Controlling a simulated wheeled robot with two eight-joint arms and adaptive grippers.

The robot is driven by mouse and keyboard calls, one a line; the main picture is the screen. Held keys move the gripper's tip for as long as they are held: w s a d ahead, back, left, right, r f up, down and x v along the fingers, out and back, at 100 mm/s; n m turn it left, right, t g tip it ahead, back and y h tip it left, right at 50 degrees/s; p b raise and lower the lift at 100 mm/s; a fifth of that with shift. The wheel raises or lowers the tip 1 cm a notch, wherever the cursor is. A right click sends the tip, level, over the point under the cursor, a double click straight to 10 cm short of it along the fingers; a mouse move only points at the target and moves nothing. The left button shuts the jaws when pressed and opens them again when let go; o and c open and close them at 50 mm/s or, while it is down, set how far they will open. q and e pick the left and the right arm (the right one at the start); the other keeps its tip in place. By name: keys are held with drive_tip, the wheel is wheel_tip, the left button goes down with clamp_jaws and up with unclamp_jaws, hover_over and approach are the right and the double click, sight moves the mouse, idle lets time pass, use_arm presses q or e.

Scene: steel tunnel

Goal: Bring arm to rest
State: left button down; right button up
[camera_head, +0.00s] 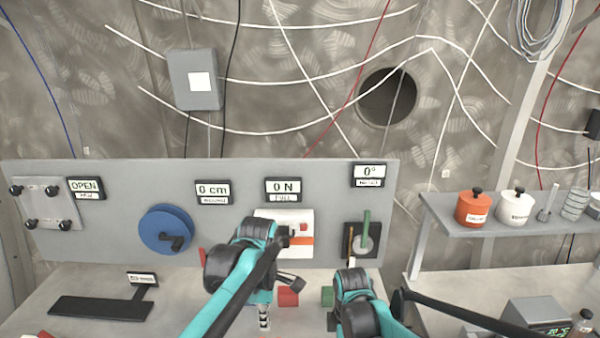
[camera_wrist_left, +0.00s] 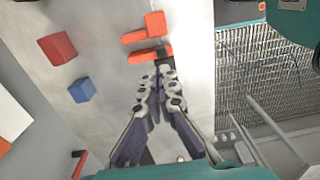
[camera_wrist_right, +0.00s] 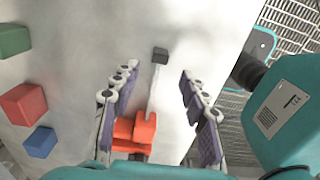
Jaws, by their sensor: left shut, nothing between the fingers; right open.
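My left arm (camera_head: 225,285) reaches over the workbench with its gripper (camera_head: 264,318) pointing down. In the left wrist view the left gripper (camera_wrist_left: 160,82) has its fingers together and empty, with an orange-red piece (camera_wrist_left: 150,38) by the tips. My right arm (camera_head: 356,305) is low at the front of the bench; its gripper is hidden in the head view. In the right wrist view the right gripper (camera_wrist_right: 158,80) is spread open above the pale bench top. An orange-red piece (camera_wrist_right: 135,130) lies below, between the fingers in the picture.
A grey panel (camera_head: 120,220) with a blue wheel (camera_head: 160,238) and readouts stands behind the bench. A red block (camera_head: 288,297) and green block (camera_head: 327,296) lie near the arms. A black plate (camera_head: 100,308) is at left. A shelf (camera_head: 450,222) with pots is at right.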

drive_tip(key=s+d+r+m+t, duration=0.3)
drive_tip(key=s+d+r+m, duration=0.1)
drive_tip(key=s+r+m, duration=0.5)
use_arm(q)
drive_tip(key=s+a+f+m+t, duration=0.4)
drive_tip(key=s+a+m+t, duration=0.3)
drive_tip(key=s+m, duration=0.7)
drive_tip(key=a+m, duration=0.2)
drive_tip(key=m, duration=0.2)
drive_tip(key=shift+s+a+f, duration=0.15)
drive_tip(key=shift+s+a, duration=0.15)
use_arm(e)
drive_tip(key=s+d+m+t, duration=0.3)
drive_tip(key=s+m+t, duration=0.1)
drive_tip(key=m, duration=0.5)
drive_tip(key=shift+s+f, duration=0.15)
drive_tip(key=shift+s, duration=0.65)
